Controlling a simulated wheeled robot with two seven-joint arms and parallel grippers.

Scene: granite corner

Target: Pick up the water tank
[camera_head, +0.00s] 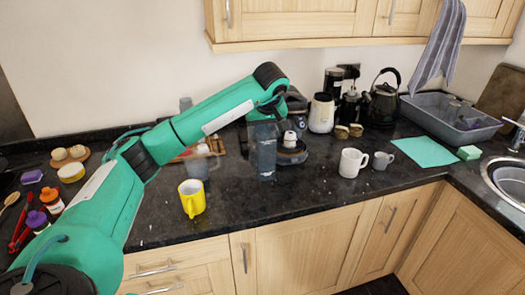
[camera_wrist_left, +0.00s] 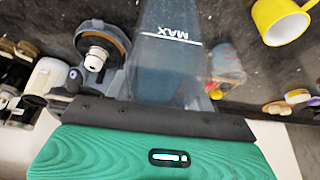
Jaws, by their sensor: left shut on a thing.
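The water tank (camera_head: 263,152) is a tall, translucent grey-blue container. In the head view it stands out upright over the dark counter, just left of the coffee machine (camera_head: 291,150). My left gripper (camera_head: 264,117) reaches it from above and is shut on its upper part. In the left wrist view the tank (camera_wrist_left: 168,62) shows a white MAX line and runs up from the dark jaw edge (camera_wrist_left: 150,117). I cannot tell whether its base touches the counter. My right gripper is in neither view.
A yellow mug (camera_head: 192,199) stands in front left of the tank. A clear measuring cup (camera_head: 196,166) is close on its left. White mugs (camera_head: 351,163), a kettle (camera_head: 381,100) and a grey basin (camera_head: 452,118) are to the right. The front counter between the yellow and white mugs is clear.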

